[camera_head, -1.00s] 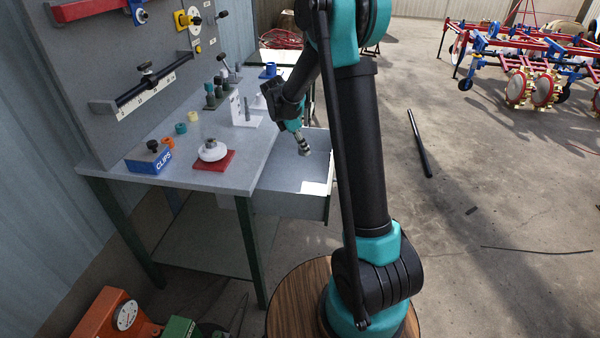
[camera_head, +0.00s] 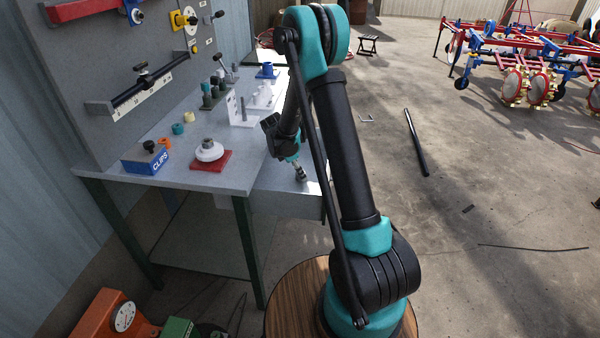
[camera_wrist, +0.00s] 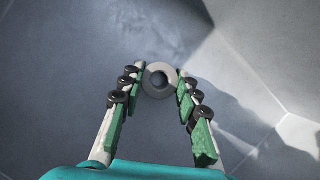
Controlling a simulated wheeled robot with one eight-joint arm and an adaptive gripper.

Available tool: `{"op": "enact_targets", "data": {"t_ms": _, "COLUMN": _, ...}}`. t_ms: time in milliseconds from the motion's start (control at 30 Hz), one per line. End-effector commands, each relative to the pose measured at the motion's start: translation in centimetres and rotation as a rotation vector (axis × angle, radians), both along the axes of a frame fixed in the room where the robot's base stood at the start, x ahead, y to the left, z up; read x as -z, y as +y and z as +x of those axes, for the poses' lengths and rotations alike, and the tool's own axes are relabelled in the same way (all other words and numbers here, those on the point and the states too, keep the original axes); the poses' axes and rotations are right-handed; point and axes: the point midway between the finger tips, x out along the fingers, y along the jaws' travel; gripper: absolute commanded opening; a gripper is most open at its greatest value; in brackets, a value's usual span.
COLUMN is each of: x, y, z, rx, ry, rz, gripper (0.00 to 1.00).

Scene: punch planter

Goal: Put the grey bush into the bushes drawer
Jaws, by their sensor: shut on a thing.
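The grey bush (camera_wrist: 160,95) is a small round ring with a hole, seen from above between my fingertips in the wrist view. My gripper (camera_wrist: 160,75) is shut on it, one finger on each side. In the head view my gripper (camera_head: 301,176) points down into the open drawer (camera_head: 285,205) at the bench's right end. In the wrist view the pale grey drawer floor (camera_wrist: 60,70) and its walls lie around and below the bush. I cannot tell whether the bush touches the floor. My arm hides part of the drawer in the head view.
The bench top (camera_head: 215,182) holds a white flanged piece on a red plate (camera_head: 212,160), a blue clips box (camera_head: 146,158), small coloured rings and a white bracket (camera_head: 240,112). A panel (camera_head: 95,70) stands behind. Open floor lies to the right.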

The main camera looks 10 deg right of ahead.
Motion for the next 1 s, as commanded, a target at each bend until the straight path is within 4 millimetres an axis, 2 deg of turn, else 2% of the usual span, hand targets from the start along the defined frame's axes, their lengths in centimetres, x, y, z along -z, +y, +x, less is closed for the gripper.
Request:
{"op": "enact_targets", "data": {"t_ms": 200, "x": 0.2, "y": 0.0, "z": 0.0, "rx": 0.0, "ry": 0.0, "rz": 0.0, "gripper": 0.0}}
{"op": "enact_targets", "data": {"t_ms": 233, "x": 0.2, "y": 0.0, "z": 0.0, "rx": 0.0, "ry": 0.0, "rz": 0.0, "gripper": 0.33}}
{"op": "enact_targets", "data": {"t_ms": 400, "x": 0.2, "y": 0.0, "z": 0.0, "rx": 0.0, "ry": 0.0, "rz": 0.0, "gripper": 0.53}}
{"op": "enact_targets", "data": {"t_ms": 767, "x": -0.2, "y": 0.1, "z": 0.0, "rx": 0.0, "ry": 0.0, "rz": 0.0, "gripper": 0.53}}
{"op": "enact_targets", "data": {"t_ms": 867, "x": -1.2, "y": 0.5, "z": -0.1, "rx": 0.0, "ry": 0.0, "rz": 0.0, "gripper": 0.53}}
{"op": "enact_targets", "data": {"t_ms": 1000, "x": -3.6, "y": 1.5, "z": -0.3, "rx": -0.001, "ry": -0.001, "rz": 0.0, "gripper": 0.53}}
